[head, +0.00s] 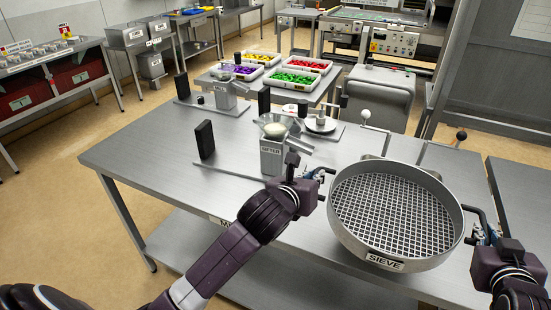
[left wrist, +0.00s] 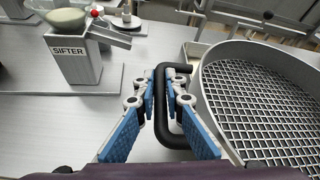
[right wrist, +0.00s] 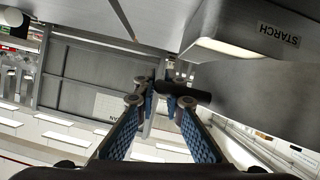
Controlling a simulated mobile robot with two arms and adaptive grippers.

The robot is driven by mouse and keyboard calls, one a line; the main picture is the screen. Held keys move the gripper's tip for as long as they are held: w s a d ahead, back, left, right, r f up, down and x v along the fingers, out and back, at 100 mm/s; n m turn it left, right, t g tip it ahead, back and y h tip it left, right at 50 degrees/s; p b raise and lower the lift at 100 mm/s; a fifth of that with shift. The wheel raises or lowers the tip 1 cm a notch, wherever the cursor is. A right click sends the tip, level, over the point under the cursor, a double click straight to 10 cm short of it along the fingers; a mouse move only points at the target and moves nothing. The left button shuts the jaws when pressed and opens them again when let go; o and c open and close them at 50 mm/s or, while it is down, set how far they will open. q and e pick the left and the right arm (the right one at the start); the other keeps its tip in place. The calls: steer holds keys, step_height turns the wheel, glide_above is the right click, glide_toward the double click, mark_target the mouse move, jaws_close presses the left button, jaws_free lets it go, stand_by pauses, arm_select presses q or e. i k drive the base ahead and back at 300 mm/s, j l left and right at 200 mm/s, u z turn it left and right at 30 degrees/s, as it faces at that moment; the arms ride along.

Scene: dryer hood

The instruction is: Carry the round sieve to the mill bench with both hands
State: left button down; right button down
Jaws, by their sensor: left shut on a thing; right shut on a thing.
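The round sieve (head: 392,205) is a steel ring with a wire mesh and a SIEVE label, in front of me at the right of the head view. It looks about level over the steel bench (head: 150,155), whose front label starts with M and is partly hidden. I cannot tell whether it touches the bench. My left gripper (head: 322,172) is shut on the sieve's left black handle, clear in the left wrist view (left wrist: 170,135). My right gripper (head: 484,233) is shut on the right handle, whose dark end shows in the right wrist view (right wrist: 188,94).
A sifter (head: 272,155) stands on the bench just left of the sieve, with a black upright block (head: 205,139) further left. Trays of coloured pieces (head: 290,82) stand behind. Another steel surface (head: 520,190) lies at the right. The bench's left front is clear.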

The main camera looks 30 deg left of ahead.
mark_target(149, 143)
steer(key=k+u, duration=0.1)
steer(key=u, duration=0.8)
steer(key=j+u, duration=0.1)
steer(key=u, duration=2.1)
steer(key=i+l+u, duration=0.1)
steer(key=i+l, duration=0.65)
steer(key=i, duration=0.15)
steer(key=i+l, duration=0.1)
steer(key=i, duration=0.4)
steer(key=i+l, duration=0.15)
steer(key=i, duration=1.35)
steer(key=i+z, duration=0.15)
steer(key=z, duration=2)
